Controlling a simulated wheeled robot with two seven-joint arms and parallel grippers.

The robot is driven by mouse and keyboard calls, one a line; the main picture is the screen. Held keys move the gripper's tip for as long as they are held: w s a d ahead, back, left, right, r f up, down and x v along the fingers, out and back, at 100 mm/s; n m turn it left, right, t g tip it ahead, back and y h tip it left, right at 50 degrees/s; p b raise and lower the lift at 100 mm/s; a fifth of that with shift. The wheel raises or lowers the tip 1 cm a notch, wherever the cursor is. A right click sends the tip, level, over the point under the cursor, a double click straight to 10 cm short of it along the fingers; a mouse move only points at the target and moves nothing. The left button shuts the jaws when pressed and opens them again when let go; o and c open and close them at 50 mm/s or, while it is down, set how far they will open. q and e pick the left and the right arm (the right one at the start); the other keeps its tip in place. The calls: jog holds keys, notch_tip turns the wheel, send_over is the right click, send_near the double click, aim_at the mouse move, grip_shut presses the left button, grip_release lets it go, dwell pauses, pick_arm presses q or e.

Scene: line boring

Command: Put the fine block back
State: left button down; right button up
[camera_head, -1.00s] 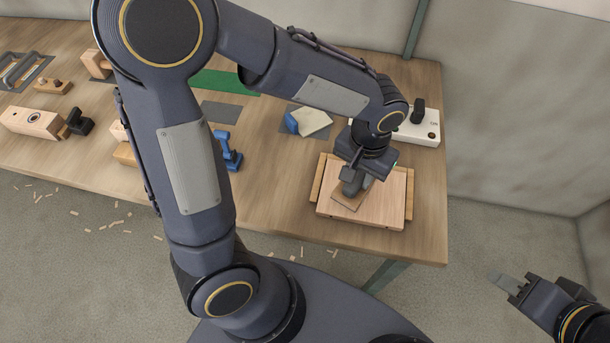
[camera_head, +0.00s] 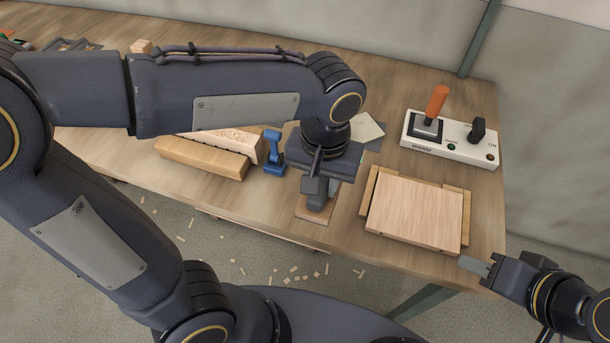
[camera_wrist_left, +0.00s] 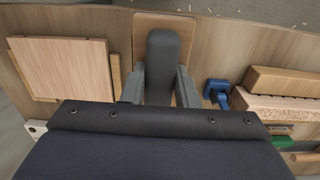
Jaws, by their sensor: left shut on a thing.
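My left gripper (camera_head: 318,180) is shut on the fine block (camera_head: 314,214), which has a dark grey handle and a flat tan wooden base. It is left of the pale board, near the table's front edge; I cannot tell whether the base touches the table. In the left wrist view the handle (camera_wrist_left: 164,58) stands between the fingers (camera_wrist_left: 160,85), with the base (camera_wrist_left: 165,20) beyond. My right gripper (camera_head: 478,267) is by the table's front right corner, holding nothing visible; how far its jaws are apart is unclear.
The pale board (camera_head: 415,212) lies in a wooden holder at right. A white switch box (camera_head: 450,140) with an orange lever stands behind it. A blue tool (camera_head: 273,153) and wooden blocks (camera_head: 205,158) are left of my gripper. A cream sheet (camera_head: 366,127) lies on a grey mat (camera_head: 377,143).

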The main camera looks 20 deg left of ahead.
pick_arm(q)
jog(key=w, duration=0.1)
jog(key=w+a+f, duration=0.2)
jog(key=w, duration=0.1)
jog(key=shift+f, duration=0.1)
jog(key=w+f, duration=0.1)
jog(key=w+a+f, duration=0.1)
jog(key=f, duration=0.1)
jog(key=w+f, duration=0.1)
jog(key=f, duration=0.1)
jog(key=shift+w+a, duration=0.3)
jog(key=f, duration=0.1)
jog(key=f+p, duration=0.1)
jog(key=f, duration=0.1)
jog(key=shift+w+a+f, duration=0.1)
jog(key=shift+w, duration=0.1)
jog(key=shift+f, duration=0.15)
jog(key=shift+f, duration=0.25)
jog(key=c, duration=1.1)
grip_release()
jog(key=shift+r, duration=0.1)
